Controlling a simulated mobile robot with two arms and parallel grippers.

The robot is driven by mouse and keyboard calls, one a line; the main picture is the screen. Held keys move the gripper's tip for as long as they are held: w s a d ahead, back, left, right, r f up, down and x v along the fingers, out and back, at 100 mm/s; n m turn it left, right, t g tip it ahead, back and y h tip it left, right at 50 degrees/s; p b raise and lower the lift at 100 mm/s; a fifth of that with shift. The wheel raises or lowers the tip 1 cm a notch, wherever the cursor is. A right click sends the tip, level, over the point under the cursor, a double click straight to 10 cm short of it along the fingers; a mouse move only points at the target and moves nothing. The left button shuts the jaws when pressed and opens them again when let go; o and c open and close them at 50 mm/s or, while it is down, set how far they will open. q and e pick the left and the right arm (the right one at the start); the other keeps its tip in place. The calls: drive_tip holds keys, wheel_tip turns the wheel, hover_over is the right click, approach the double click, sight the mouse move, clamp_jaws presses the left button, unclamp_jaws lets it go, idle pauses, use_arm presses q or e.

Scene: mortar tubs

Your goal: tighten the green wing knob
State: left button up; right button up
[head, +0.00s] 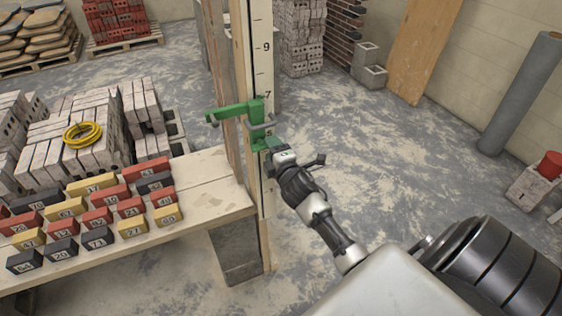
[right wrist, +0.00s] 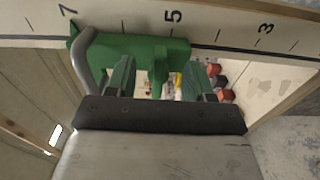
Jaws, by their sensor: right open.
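The green clamp (head: 257,118) sits on an upright pole with a numbered scale (head: 262,60); a grey bent bar shows on it. In the right wrist view the clamp body (right wrist: 115,50) spans the scale. The green wing knob (right wrist: 157,74) sticks out from it toward my wrist. My right gripper (head: 274,146) is at the clamp and open. In the right wrist view its fingers (right wrist: 161,82) stand on either side of the knob, with a gap visible on each side. In the head view I cannot clearly tell the knob from the fingers. My left gripper is not in view.
A wooden bench (head: 205,178) with rows of numbered red, yellow and black blocks (head: 97,217) stands left of the pole. Stacked bricks with a yellow coil (head: 83,135) lie behind it. The floor (head: 370,160) right of the pole is clear.

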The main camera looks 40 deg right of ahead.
drive_tip(key=b+v, duration=0.1)
drive_tip(key=v, duration=0.7)
